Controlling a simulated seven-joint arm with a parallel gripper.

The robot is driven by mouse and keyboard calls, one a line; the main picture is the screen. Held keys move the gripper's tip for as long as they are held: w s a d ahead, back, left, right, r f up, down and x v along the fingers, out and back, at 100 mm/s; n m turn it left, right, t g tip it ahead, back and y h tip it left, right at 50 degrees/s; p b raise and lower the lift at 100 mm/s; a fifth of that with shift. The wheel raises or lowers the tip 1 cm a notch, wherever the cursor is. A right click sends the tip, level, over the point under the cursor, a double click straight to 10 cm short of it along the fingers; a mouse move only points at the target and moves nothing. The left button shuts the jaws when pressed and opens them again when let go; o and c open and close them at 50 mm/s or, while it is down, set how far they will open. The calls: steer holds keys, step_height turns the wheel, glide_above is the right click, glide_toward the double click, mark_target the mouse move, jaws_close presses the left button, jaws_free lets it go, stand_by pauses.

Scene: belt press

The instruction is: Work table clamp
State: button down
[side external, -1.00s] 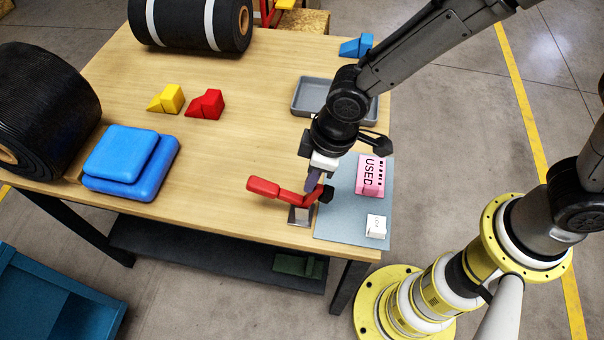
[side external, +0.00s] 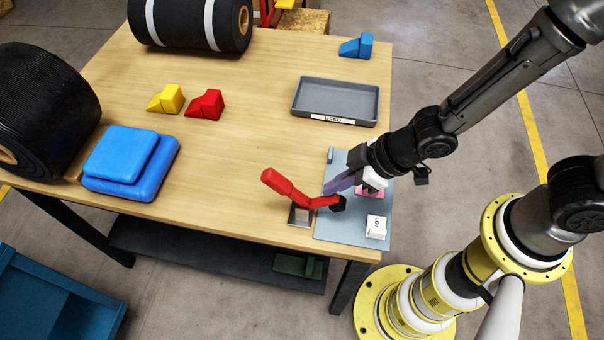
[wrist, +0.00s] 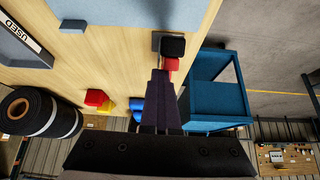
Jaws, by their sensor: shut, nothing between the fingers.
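The red table clamp (side external: 279,183) stands on a small metal plate (side external: 300,216) at the table's front edge. Its handle tilts up to the left. Its red arm reaches right to a black pad (side external: 338,204) over the grey mat (side external: 336,229). My gripper (side external: 328,187) is shut and empty, tilted, with its purple fingers beside the clamp, just above the arm; I cannot tell whether they touch it. In the wrist view the shut fingers (wrist: 160,75) point at the clamp, whose black pad (wrist: 173,47) shows past the tips.
A pink block (side external: 370,193) on the mat is mostly hidden behind my gripper. A white labelled block (side external: 376,227) stands near the mat's front. A grey tray marked USED (side external: 335,88) lies farther back. Yellow and red blocks (side external: 206,104) and blue pads (side external: 128,163) lie left.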

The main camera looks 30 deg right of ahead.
steer(key=s+f, duration=0.1)
steer(key=s+d+f, duration=0.1)
steer(key=f, duration=0.1)
steer(key=s+d+f, duration=0.1)
steer(key=shift+s+f, duration=0.15)
steer(key=shift+s, duration=0.05)
steer(key=shift+s+d+f, duration=0.1)
steer(key=shift+d+f, duration=0.15)
steer(key=shift+f, duration=0.55)
steer(key=shift+f, duration=0.1)
steer(key=shift+r, duration=0.45)
steer(key=s+d+r, duration=0.5)
steer(key=s+d, duration=0.1)
steer(key=d, duration=0.1)
steer(key=shift+s+r, duration=0.25)
steer(key=shift+s, duration=0.15)
